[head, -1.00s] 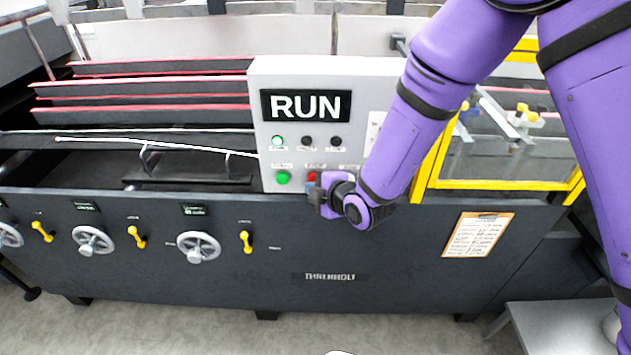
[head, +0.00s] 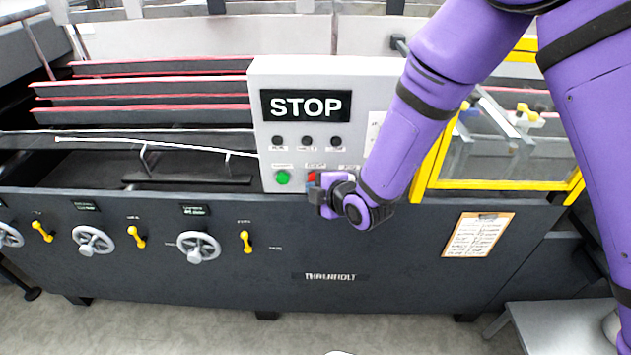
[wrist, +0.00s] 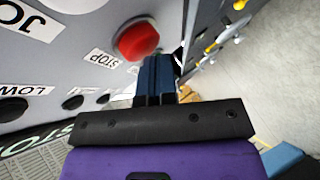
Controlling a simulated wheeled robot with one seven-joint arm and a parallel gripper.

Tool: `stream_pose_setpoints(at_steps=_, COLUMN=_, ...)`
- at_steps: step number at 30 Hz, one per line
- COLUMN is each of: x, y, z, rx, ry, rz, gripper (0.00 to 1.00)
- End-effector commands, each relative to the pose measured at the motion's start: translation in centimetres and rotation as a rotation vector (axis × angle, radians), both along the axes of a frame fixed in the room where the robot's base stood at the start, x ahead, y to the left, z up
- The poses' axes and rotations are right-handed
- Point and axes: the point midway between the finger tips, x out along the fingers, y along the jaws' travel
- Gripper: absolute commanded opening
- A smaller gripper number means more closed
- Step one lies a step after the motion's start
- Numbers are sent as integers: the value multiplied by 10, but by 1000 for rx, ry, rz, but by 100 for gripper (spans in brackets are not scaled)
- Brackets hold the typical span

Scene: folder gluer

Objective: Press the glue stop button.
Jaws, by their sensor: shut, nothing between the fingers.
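The grey control panel (head: 262,125) stands on the machine, and its display (head: 306,105) reads STOP.
A green button (head: 283,177) sits left of the red one. Below the panel are handwheels (head: 198,246) and yellow levers (head: 247,242). A yellow-framed guard (head: 500,185) stands to the right. My arm covers the panel's lower right.

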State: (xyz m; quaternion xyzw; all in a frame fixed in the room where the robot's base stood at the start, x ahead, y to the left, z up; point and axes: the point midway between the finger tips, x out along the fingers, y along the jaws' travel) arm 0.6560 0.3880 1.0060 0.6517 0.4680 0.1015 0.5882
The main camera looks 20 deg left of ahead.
Motion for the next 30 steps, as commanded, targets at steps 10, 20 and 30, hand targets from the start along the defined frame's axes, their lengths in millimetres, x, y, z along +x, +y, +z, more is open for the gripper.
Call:
stream_pose_setpoints(at_steps=10, x=-13, y=-3, z=0, rx=0, ry=0, rz=0, gripper=0)
stream_pose_setpoints(at_steps=20, x=-17, y=-4, z=0, rx=0, ry=1, rz=1, gripper=0)
stream_pose_setpoints(at_steps=30, x=-46, y=-11, z=0, rx=-1, ry=1, rz=2, gripper=0)
